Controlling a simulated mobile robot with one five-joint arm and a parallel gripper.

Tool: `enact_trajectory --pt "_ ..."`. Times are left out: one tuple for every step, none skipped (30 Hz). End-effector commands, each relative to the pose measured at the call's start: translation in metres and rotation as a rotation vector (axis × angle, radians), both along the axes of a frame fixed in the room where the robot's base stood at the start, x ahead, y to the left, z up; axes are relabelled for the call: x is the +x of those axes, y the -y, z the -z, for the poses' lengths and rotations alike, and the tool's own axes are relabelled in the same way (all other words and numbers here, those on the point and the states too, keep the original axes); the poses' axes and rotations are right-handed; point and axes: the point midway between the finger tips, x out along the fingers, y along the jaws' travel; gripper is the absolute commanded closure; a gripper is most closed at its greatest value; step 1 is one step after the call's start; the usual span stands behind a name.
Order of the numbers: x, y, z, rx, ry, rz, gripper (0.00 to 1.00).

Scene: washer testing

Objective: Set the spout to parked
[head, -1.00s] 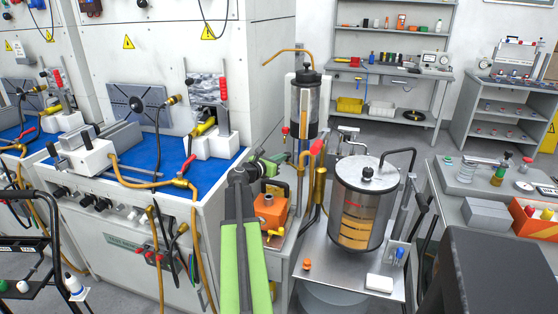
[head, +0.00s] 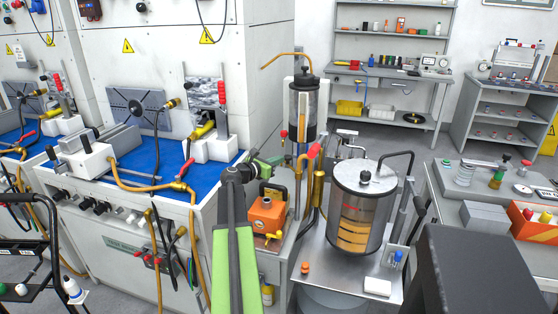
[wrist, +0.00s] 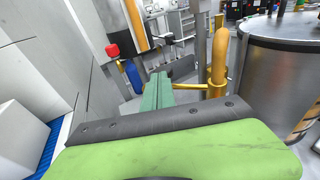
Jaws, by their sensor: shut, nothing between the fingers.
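My gripper (head: 272,160) is shut and empty, above and behind the orange box at the right end of the blue-topped bench. In the wrist view its green fingers (wrist: 158,92) lie together and point away. An upright brass pipe (head: 318,188) with a red upper part stands right of my gripper, beside the steel tank. It also shows in the wrist view as a yellow pipe (wrist: 219,58) with a rounded top, right of the fingers and apart from them. A thin curved copper tube (head: 287,53) reaches left from the top of the tall dark cylinder. I cannot tell which one is the spout.
The steel tank (head: 362,210) stands on a metal stand (head: 335,285) at the right. An orange box (head: 267,214) sits below my gripper. A red knob (wrist: 112,49) is left of the fingers. Bench hoses (head: 150,181) and the white wall are at the left.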

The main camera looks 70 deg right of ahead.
Motion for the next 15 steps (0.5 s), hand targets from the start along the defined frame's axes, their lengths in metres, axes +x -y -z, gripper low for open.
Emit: enact_trajectory --pt "0.005 -0.015 -0.005 -0.001 -0.001 -0.005 1.0" --pt "0.008 -0.022 -0.007 -0.001 0.0 -0.008 1.0" --pt "0.014 -0.033 -0.009 -0.001 -0.001 -0.01 1.0" --pt "0.018 -0.04 -0.01 -0.001 -0.001 -0.009 1.0" --pt "0.023 -0.048 -0.011 -0.001 -0.001 -0.011 1.0" --pt "0.027 -0.058 -0.013 0.0 -0.001 -0.009 1.0" --pt "0.032 -0.065 -0.014 0.0 0.0 -0.01 1.0" --pt "0.035 -0.072 -0.015 0.0 0.0 -0.01 1.0" --pt "0.039 -0.08 -0.016 0.0 0.0 -0.009 1.0" --pt "0.043 -0.085 -0.017 0.0 0.0 -0.01 1.0" --pt "0.046 -0.09 -0.018 0.0 0.0 -0.01 1.0" --pt "0.049 -0.096 -0.018 0.0 0.001 -0.008 1.0" --pt "0.051 -0.1 -0.019 0.0 0.0 -0.009 1.0" --pt "0.053 -0.103 -0.019 0.0 0.0 -0.009 1.0" --pt "0.055 -0.106 -0.02 0.0 0.0 -0.008 1.0"
